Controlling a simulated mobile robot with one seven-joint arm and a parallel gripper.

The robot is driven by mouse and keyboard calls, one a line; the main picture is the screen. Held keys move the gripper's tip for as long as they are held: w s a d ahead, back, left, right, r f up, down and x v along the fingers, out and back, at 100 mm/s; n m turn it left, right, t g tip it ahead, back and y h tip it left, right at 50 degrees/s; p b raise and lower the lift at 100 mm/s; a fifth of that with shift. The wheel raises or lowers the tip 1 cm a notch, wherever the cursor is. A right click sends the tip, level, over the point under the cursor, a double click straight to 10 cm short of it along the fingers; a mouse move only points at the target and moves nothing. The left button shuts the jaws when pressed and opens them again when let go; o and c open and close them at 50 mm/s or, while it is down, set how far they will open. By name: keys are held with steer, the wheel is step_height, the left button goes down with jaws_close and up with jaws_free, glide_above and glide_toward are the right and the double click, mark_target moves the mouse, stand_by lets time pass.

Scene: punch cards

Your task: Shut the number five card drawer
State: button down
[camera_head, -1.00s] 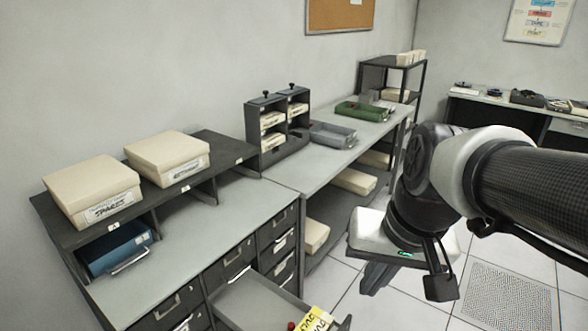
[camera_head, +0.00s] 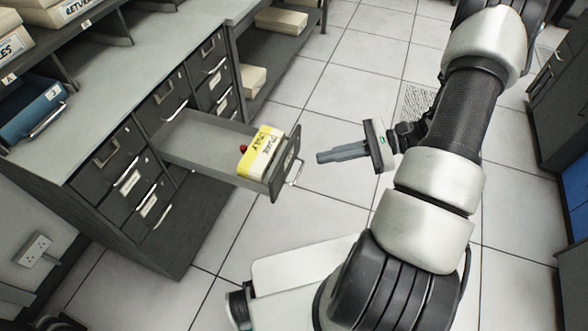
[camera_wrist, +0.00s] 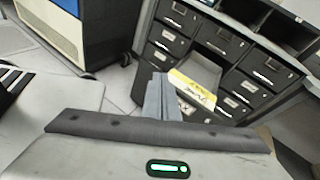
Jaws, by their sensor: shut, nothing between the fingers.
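One card drawer (camera_head: 200,142) is pulled out from the dark cabinet under the grey counter. A yellow and white labelled card block (camera_head: 260,150) and a small red item (camera_head: 243,149) are inside it near the front. Its front panel has a wire handle (camera_head: 296,173); I cannot read a number on it. My gripper (camera_head: 320,157) is shut and empty, apart from the drawer, a short way to the right of its front and pointing toward it. In the wrist view my shut fingers (camera_wrist: 160,98) point at the open drawer, with the card block (camera_wrist: 193,90) just beyond them.
The other cabinet drawers (camera_head: 118,152) look closed. A blue box (camera_head: 32,108) sits in the shelf slot at left. The tiled floor (camera_head: 335,115) right of the drawer is clear. Blue and dark cabinets (camera_head: 565,120) stand at the far right.

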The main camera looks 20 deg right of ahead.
steer(key=s+d+f+m+t+b, duration=0.1)
steer(key=d+f+m+t+b, duration=0.25)
steer(key=f+m+t, duration=0.75)
steer(key=n+g, duration=0.3)
steer(key=n, duration=0.1)
glide_toward(284, 170)
steer(key=x, duration=0.6)
steer(key=shift+w+a, duration=0.15)
steer(key=shift+w, duration=0.1)
